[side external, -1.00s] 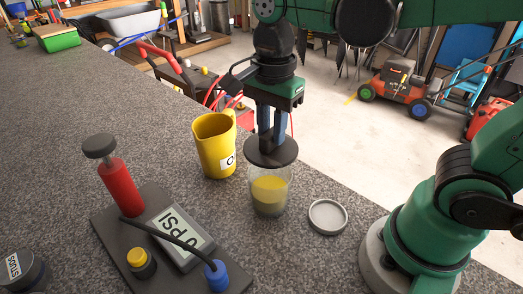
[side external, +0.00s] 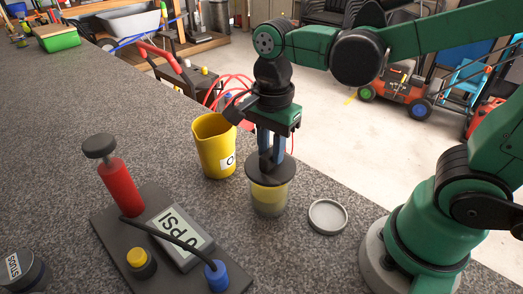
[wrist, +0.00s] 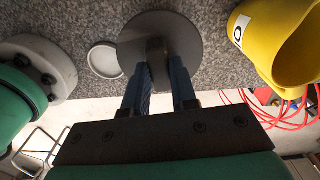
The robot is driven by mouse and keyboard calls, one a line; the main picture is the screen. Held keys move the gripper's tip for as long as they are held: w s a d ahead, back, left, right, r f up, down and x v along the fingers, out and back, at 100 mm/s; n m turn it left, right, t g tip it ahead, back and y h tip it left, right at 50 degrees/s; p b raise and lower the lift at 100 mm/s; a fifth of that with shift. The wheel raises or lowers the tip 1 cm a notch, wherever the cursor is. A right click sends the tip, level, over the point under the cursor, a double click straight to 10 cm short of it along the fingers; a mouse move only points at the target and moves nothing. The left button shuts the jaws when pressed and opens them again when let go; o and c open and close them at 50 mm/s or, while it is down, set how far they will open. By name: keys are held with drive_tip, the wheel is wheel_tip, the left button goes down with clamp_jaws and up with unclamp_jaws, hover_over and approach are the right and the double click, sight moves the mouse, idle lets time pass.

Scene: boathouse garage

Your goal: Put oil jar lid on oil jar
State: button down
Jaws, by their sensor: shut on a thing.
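The oil jar lid (side external: 284,174) is a dark round disc with a knob on top. My gripper (side external: 270,154) is shut on the knob, pointing down. The oil jar (side external: 268,203) is clear, with yellow oil, and stands upright on the bench. The lid is level over the jar's mouth and hides its rim. I cannot tell whether it touches the rim. In the wrist view the lid (wrist: 185,32) fills the space past my gripper (wrist: 160,68) and hides the jar.
A yellow jug (side external: 213,150) stands close behind left. A shallow grey dish (side external: 328,216) lies to the right. A pump with a gauge (side external: 180,240) and red cylinder (side external: 121,188) is at front left. A dark round tin (side external: 22,272) sits far left. The bench edge runs behind the jug.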

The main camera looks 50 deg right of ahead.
drive_tip(key=shift+f, duration=0.7)
drive_tip(key=c, duration=0.6)
unclamp_jaws()
drive_tip(key=shift+r, duration=2.8)
